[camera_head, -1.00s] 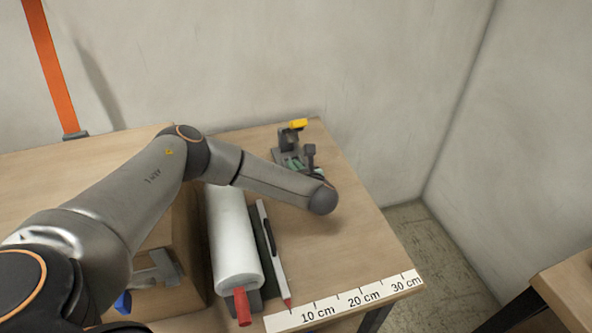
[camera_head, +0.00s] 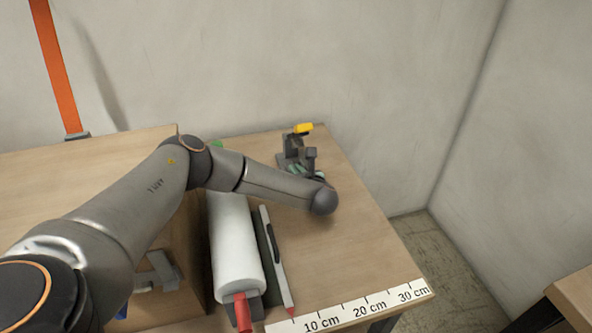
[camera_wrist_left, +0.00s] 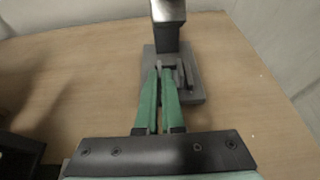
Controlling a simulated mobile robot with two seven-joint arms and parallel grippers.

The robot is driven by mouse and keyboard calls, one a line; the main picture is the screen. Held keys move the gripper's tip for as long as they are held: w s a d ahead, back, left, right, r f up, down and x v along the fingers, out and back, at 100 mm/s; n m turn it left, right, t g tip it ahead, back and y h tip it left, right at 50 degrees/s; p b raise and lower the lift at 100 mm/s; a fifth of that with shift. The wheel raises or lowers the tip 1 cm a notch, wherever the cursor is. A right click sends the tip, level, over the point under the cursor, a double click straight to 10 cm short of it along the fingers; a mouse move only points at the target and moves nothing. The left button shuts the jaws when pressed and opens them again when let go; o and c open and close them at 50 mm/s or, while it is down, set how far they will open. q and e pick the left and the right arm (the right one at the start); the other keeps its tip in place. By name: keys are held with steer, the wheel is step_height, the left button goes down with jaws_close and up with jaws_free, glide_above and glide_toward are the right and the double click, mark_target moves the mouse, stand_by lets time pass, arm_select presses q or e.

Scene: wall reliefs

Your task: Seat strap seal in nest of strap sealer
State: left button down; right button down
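The strap sealer (camera_head: 283,158) stands at the far end of the right-hand table, dark grey with a yellow-tipped lever. The left wrist view shows its grey base (camera_wrist_left: 191,92) and upright post close up. My left gripper (camera_head: 294,167) is at the sealer, its green fingers reaching over the base. In the wrist view the fingertips (camera_wrist_left: 161,69) are close together with a narrow gap. A small grey piece at the tips appears to be the strap seal (camera_wrist_left: 162,64); fingers and post partly hide it and the nest. I cannot tell whether it touches the nest. My right gripper is out of view.
A white roll (camera_head: 234,245) with a red handle and a pen-like tool (camera_head: 276,258) lie in front of the sealer. A wooden box (camera_head: 170,300) stands left of them. A scale strip (camera_head: 350,306) marks the front edge. The table's right side is clear.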

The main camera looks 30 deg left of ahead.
arm_select(q)
steer(key=c, duration=1)
jaws_free()
steer(key=shift+o, duration=0.2)
steer(key=v, duration=1.2)
steer(key=shift+s+d+r+p, duration=0.1)
steer(key=shift+s+r+p, duration=0.05)
steer(key=shift+p, duration=0.2)
